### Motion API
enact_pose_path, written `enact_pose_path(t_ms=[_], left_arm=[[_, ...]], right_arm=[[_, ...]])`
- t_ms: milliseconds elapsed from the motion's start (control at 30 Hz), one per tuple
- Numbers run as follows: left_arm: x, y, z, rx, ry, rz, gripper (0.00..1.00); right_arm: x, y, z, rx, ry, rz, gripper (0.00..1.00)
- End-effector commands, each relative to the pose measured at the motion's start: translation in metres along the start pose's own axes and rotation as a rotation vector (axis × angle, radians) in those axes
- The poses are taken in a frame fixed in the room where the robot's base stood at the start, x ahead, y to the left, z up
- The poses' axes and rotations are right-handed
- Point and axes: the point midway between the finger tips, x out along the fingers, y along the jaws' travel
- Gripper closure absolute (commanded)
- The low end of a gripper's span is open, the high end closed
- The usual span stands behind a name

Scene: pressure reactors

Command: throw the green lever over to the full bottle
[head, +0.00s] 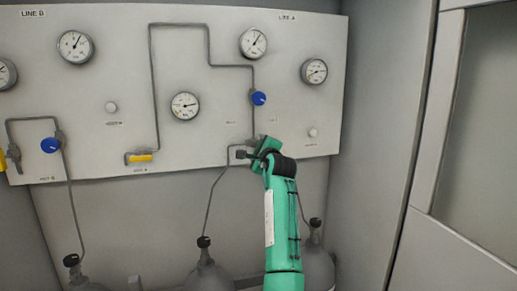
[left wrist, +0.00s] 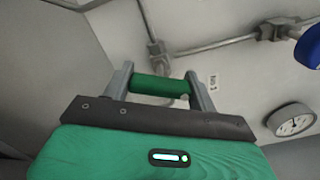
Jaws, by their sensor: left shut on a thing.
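The green lever (left wrist: 160,87) shows in the left wrist view as a short green bar between the two grey fingers of my left gripper (left wrist: 162,90). The gripper is shut on it. In the head view my left gripper (head: 260,151) is at the lower right of the panel, under a blue knob, and hides the lever. Grey bottles stand below the panel: one in the middle (head: 207,272) and one at the right (head: 319,262), partly behind my arm. I cannot tell from their look which is full. My right gripper is not in view.
The white panel (head: 60,110) carries several gauges, one upper right (head: 253,42) and one far right (head: 314,71). A blue knob (head: 259,98) is just above my gripper. A yellow lever (head: 141,158) sits left. Thin pipes run down to the bottles. A grey wall closes the right side.

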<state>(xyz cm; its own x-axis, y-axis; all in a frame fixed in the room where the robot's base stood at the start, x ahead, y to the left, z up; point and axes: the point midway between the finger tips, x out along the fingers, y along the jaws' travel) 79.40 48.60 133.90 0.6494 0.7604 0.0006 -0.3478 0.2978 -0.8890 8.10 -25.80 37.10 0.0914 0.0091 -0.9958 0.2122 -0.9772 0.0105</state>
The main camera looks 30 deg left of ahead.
Motion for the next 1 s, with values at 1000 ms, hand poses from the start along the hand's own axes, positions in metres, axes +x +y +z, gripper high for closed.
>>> enact_pose_path(t_ms=[1000], left_arm=[[0.000, 0.001, -0.001, -0.956, 0.000, 0.001, 0.65]], right_arm=[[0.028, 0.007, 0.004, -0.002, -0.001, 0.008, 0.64]])
